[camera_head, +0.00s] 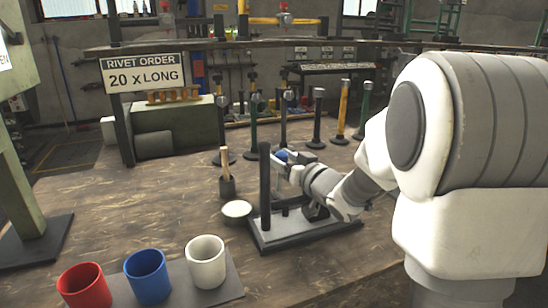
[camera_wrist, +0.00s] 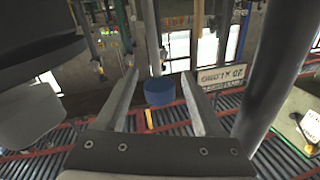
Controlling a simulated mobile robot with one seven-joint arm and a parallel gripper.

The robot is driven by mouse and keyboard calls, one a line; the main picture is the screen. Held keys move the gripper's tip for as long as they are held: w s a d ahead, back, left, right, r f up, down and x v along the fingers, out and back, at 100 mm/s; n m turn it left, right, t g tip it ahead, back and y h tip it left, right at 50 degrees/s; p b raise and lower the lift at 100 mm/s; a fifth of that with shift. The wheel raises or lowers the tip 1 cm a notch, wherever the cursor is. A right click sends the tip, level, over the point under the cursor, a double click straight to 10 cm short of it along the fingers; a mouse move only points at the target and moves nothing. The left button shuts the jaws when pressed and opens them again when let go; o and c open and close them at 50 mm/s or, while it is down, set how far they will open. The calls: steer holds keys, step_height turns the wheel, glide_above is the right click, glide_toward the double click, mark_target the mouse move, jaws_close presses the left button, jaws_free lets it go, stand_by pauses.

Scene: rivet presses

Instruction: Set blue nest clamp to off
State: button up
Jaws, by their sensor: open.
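A short blue cylinder, seemingly the blue nest clamp's knob, shows in the wrist view (camera_wrist: 158,92) and in the head view (camera_head: 281,156). My gripper (camera_wrist: 162,77) is open, with one finger to the left and one to the right of the knob. There is a visible gap on both sides, and neither finger seems to touch it. I cannot tell how deep the knob sits between the fingertips. In the head view my gripper (camera_head: 287,165) is at the press, above its dark base plate (camera_head: 305,235). The clamp's setting cannot be read.
A dark post (camera_head: 265,190) stands close left of my gripper. A white dish (camera_head: 237,209) and a wooden-handled tool (camera_head: 226,172) are left of the base. Red (camera_head: 84,287), blue (camera_head: 148,276) and white cups (camera_head: 206,262) stand at the front. Several upright tools stand behind.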

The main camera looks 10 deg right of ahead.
steer(key=shift+x, duration=0.95)
jaws_close()
stand_by(0.8)
